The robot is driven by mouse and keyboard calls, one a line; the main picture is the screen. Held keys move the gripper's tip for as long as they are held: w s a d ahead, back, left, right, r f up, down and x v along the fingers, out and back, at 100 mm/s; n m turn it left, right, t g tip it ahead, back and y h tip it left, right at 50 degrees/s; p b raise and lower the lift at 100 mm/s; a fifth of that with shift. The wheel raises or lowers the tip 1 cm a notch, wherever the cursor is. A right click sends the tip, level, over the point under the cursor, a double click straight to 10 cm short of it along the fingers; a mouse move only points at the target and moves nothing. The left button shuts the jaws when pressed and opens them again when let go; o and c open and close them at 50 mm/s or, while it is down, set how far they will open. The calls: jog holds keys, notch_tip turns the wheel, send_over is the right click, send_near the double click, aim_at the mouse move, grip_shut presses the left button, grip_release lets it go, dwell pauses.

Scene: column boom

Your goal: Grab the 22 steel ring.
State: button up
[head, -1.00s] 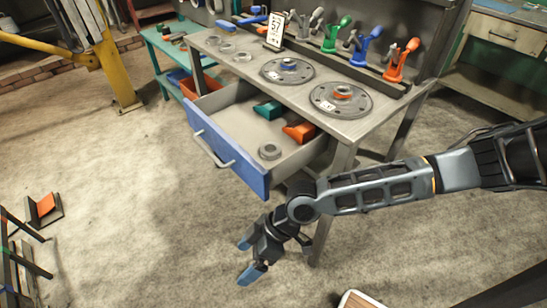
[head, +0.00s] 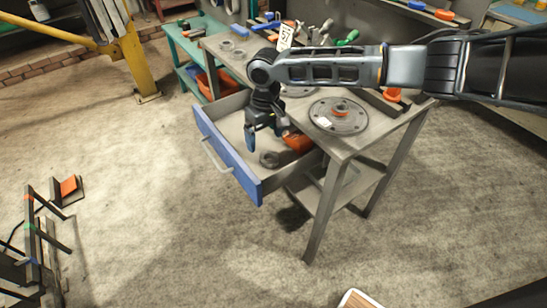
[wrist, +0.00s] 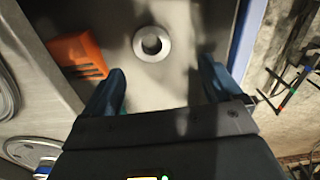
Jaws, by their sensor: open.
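A grey steel ring (head: 270,160) lies flat on the floor of the open drawer (head: 228,158), near its front right corner. In the wrist view the ring (wrist: 138,44) is whole and unobstructed, ahead of and roughly between my fingertips. No number is readable on it. My gripper (head: 266,134) points down over the drawer, open and empty, with its blue fingers spread. The fingers also show in the wrist view (wrist: 161,70), apart from the ring.
An orange block (head: 299,142) lies in the drawer beside the ring. More rings (head: 239,54) and a round flanged disc (head: 339,116) sit on the bench top. The drawer's blue front wall (wrist: 247,40) is close to one finger. Open floor lies in front.

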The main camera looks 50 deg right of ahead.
aim_at(269, 157)
jog(key=shift+s+d+f+m, duration=0.1)
jog(key=shift+d+f+m, duration=0.2)
jog(key=shift+d, duration=0.2)
jog(key=shift+d+f, duration=0.15)
jog(key=f, duration=0.7)
jog(key=shift+s+a+f+p, duration=0.2)
jog(key=shift+p, duration=0.2)
jog(key=shift+r, duration=0.1)
jog(key=c, duration=1.4)
